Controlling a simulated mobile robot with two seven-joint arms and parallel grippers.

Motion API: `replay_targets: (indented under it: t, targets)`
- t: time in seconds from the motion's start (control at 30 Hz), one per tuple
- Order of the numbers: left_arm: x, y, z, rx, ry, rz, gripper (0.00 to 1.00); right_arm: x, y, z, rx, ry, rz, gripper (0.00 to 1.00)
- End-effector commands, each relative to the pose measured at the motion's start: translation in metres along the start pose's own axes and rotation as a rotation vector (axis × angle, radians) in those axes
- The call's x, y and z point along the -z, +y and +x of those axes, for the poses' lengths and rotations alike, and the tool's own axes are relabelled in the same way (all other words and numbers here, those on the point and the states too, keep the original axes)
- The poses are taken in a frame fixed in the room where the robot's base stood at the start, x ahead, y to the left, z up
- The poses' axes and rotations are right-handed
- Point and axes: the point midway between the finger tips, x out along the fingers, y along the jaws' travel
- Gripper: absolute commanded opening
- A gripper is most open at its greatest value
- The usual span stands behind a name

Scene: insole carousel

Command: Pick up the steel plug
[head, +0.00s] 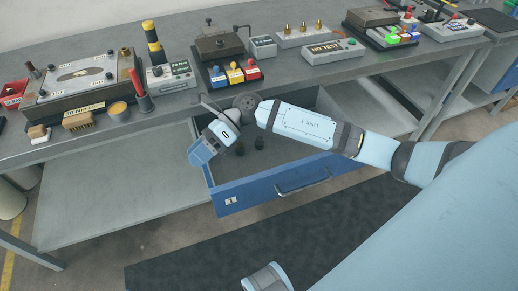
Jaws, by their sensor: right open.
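My right gripper (203,152) comes in from the right and hangs over the left part of an open blue drawer (290,184). It is open, and I see nothing held in it. Two small dark pieces, one (240,149) close to the gripper and one (259,143) to its right, stand in the drawer, apart from the gripper. They are too small and dark to tell whether either is the steel plug. My gripper and arm hide part of the drawer. My left gripper is not in view.
The grey workbench (185,107) above the drawer carries several fixtures, a yellow-black post (154,42), a box with coloured blocks (222,46) and a rack of brass pegs (303,38). A dark mat (200,262) lies on the floor in front.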

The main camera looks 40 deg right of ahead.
Motion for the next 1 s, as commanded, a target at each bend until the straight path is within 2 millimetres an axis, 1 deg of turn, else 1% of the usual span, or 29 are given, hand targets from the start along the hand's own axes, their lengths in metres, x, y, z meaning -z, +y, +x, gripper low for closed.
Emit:
replay_targets:
  t: [0.03, 0.07, 0.1, 0.17, 0.2, 0.27, 0.3, 0.33, 0.4, 0.47, 0.53, 0.6, 0.9, 1.0]
  targets:
    - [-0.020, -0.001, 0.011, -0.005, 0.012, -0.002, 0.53, 0.018, -0.034, -0.014, 0.082, 0.149, -0.107, 0.54]
    - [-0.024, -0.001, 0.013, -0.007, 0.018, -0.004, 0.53, 0.024, -0.047, -0.026, 0.128, 0.242, -0.162, 0.54]
    - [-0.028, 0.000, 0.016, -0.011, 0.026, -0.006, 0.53, 0.031, -0.064, -0.045, 0.191, 0.363, -0.223, 0.54]
    - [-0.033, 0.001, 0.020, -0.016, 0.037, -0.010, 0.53, 0.038, -0.087, -0.077, 0.283, 0.532, -0.289, 0.54]
    - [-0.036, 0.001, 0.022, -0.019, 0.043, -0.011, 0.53, 0.041, -0.099, -0.100, 0.340, 0.633, -0.320, 0.54]
    - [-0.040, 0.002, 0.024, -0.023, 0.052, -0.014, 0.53, 0.043, -0.113, -0.132, 0.416, 0.765, -0.345, 0.54]
    - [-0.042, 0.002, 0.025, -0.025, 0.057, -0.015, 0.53, 0.043, -0.120, -0.152, 0.461, 0.840, -0.351, 0.54]
    - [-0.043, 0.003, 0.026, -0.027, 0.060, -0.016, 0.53, 0.043, -0.123, -0.165, 0.490, 0.888, -0.353, 0.54]
    - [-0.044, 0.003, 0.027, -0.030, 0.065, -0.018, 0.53, 0.042, -0.127, -0.190, 0.542, 0.976, -0.350, 0.54]
    - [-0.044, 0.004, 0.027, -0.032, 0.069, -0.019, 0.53, 0.041, -0.129, -0.205, 0.572, 1.024, -0.346, 0.54]
    - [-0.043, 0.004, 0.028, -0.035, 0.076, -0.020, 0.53, 0.043, -0.131, -0.213, 0.590, 1.057, -0.340, 0.54]
    - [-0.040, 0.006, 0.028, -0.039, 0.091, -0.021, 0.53, 0.049, -0.136, -0.213, 0.595, 1.069, -0.336, 0.54]
    - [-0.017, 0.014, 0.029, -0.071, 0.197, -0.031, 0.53, 0.089, -0.170, -0.192, 0.593, 1.067, -0.336, 0.54]
    - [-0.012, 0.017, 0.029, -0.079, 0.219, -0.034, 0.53, 0.097, -0.177, -0.189, 0.595, 1.067, -0.336, 0.54]
